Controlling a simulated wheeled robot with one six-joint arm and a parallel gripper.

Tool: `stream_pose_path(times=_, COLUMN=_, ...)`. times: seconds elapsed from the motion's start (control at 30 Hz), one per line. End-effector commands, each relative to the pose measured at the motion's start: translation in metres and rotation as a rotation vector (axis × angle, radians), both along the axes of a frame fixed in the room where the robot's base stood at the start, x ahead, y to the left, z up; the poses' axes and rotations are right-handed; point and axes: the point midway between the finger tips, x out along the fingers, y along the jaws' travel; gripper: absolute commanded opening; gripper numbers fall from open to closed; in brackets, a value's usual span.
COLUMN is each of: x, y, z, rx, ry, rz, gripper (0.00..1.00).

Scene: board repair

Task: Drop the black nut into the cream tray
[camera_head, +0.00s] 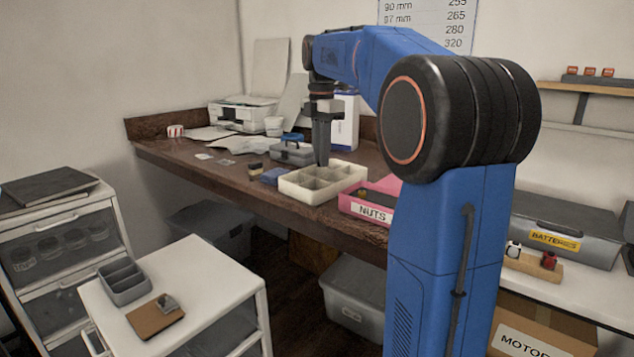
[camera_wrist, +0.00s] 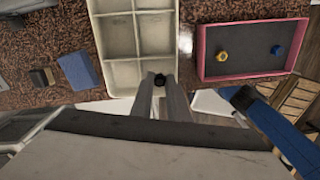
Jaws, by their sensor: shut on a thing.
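The black nut (camera_wrist: 159,80) shows between my fingertips in the wrist view. My gripper (camera_wrist: 160,88) is shut on it, pointing down. The cream tray (camera_wrist: 135,7) is divided into several compartments, which look empty where visible. In the wrist view the nut appears over the compartment at the tray's lower right corner. In the head view my gripper (camera_head: 322,163) is at the cream tray (camera_head: 313,199), over its far side; the nut cannot be made out there. How high the nut is above the tray floor is unclear.
The pink NUTS tray (camera_head: 372,212) stands right of the cream tray. In the wrist view it holds a yellow nut (camera_wrist: 222,56) and a blue nut (camera_wrist: 275,50). A blue block (camera_wrist: 78,70) and a grey toolbox (camera_head: 292,154) are also close by on the brown bench (camera_head: 222,172).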

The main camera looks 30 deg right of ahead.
Motion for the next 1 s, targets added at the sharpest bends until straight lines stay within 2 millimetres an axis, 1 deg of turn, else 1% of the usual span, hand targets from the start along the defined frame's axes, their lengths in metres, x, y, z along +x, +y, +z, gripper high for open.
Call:
stream_pose_path(times=0.2, x=-0.001, y=0.000, z=-0.024, rx=0.001, ry=0.001, rz=0.000, gripper=0.00)
stream_pose_path(times=0.4, x=-0.001, y=0.000, z=-0.039, rx=0.001, ry=0.000, rz=0.000, gripper=0.00)
stream_pose_path(times=0.57, x=0.000, y=0.000, z=-0.044, rx=0.000, ry=-0.001, rz=0.000, gripper=0.00)
stream_pose_path(times=0.83, x=0.000, y=0.000, z=-0.044, rx=0.000, ry=-0.001, rz=0.000, gripper=0.00)
stream_pose_path(times=0.87, x=0.000, y=0.000, z=-0.044, rx=0.000, ry=-0.001, rz=0.000, gripper=0.22)
stream_pose_path(times=0.9, x=0.000, y=0.000, z=-0.044, rx=0.000, ry=-0.001, rz=0.000, gripper=0.31)
stream_pose_path(times=0.93, x=0.000, y=0.000, z=-0.044, rx=0.000, ry=-0.001, rz=0.000, gripper=0.36)
stream_pose_path(times=1.0, x=0.000, y=0.000, z=-0.044, rx=0.000, ry=-0.001, rz=0.000, gripper=0.36)
